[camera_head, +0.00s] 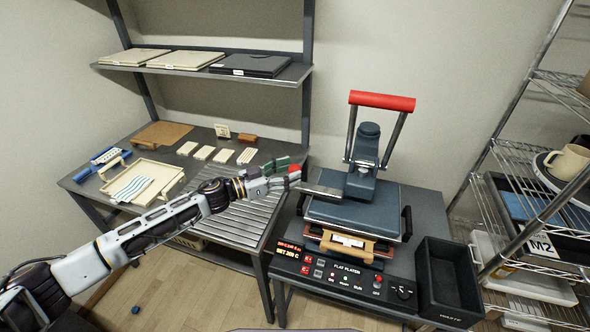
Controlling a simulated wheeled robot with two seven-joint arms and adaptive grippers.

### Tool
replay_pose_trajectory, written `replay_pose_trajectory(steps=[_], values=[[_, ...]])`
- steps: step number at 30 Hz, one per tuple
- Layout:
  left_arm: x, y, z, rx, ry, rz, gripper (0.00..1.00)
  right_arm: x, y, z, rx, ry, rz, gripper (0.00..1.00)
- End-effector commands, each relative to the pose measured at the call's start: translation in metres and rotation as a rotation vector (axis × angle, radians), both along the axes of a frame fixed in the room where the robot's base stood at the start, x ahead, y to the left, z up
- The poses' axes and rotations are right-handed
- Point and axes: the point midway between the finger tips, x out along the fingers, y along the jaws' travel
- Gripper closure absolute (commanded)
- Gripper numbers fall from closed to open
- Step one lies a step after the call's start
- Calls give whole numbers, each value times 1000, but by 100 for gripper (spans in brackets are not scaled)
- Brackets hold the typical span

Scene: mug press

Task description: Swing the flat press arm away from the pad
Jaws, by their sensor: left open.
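The flat press (362,208) stands on a dark table right of centre. Its red handle bar (382,100) is raised on two metal rods above the grey press head. The dark flat plate lies level over the lower part of the press, so the pad's surface is hidden. My left gripper (290,178) is open at the left side of the press, close to a grey metal bar (322,191) that reaches toward the plate. I cannot tell whether they touch. A small red piece shows at the fingertips. My right gripper is out of view.
A wooden handle (347,246) and a control panel (345,278) are at the press front. A black waste bin (448,280) stands to its right, then a wire rack (530,175) with a mug (568,162). A left bench holds a cream tray (142,183).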

Motion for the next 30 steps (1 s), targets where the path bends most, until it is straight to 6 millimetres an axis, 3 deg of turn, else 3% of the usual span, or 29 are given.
replay_pose_trajectory(steps=[9, 22, 30], values=[[10, -19, 0, 0, 0, 0, 42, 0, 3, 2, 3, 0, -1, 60], [11, -22, 0, 0, 0, 0, 42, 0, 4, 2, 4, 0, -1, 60], [11, -22, 0, 0, 0, 0, 77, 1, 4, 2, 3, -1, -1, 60]])
